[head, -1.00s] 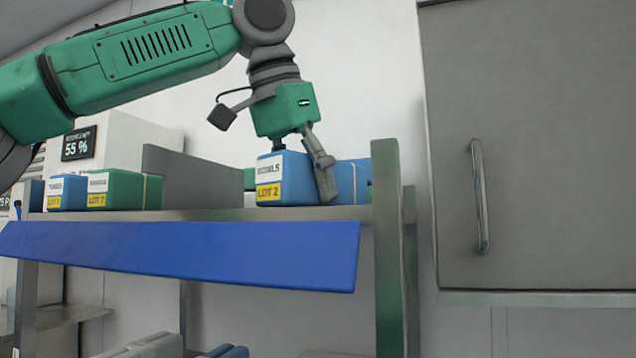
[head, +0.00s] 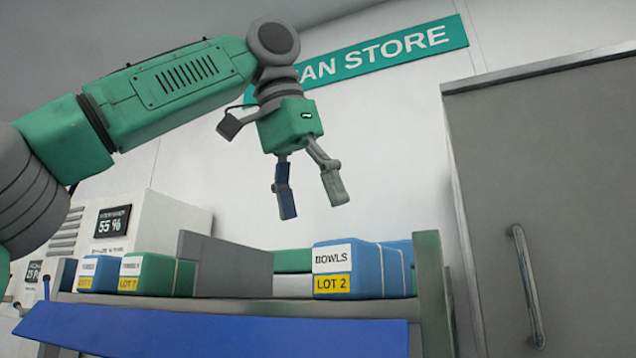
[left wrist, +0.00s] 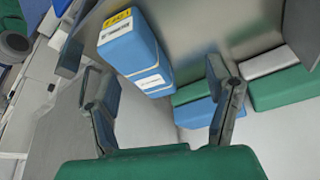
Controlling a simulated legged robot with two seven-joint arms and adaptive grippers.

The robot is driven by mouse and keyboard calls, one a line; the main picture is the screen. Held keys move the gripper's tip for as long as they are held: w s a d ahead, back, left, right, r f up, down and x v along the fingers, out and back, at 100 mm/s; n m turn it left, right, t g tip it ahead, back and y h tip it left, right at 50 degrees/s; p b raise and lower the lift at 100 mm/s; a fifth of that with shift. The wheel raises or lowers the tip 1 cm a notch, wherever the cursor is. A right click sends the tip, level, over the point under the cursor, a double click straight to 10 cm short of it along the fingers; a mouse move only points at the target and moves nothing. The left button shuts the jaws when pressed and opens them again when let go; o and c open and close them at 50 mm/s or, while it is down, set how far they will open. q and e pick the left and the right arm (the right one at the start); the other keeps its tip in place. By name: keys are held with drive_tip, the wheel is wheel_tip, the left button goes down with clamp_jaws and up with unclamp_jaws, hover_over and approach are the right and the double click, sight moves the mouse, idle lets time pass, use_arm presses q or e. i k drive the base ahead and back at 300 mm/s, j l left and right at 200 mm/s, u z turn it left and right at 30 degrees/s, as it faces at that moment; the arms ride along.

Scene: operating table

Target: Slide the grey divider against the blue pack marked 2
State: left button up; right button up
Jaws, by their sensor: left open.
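The grey divider (head: 234,268) stands upright on the shelf, left of the blue pack. The blue pack marked LOT 2 (head: 333,258), labelled BOWLS, sits at the shelf's right end. A gap shows between them, with green and white packs visible behind it. My left gripper (head: 311,204) is open and empty, above the shelf, over the gap and the left part of the blue pack. In the left wrist view the blue pack (left wrist: 135,52) lies beyond the open fingers, nearer the left one. My right gripper is not in view.
A green pack (head: 157,275) and a small blue pack (head: 91,271) stand left of the divider. A blue strip (head: 210,333) runs along the shelf front. A shelf post (head: 432,290) and a grey cabinet (head: 550,200) are at the right. Above the shelf is free room.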

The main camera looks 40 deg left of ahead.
sight(224, 268)
drive_tip(key=k, duration=1)
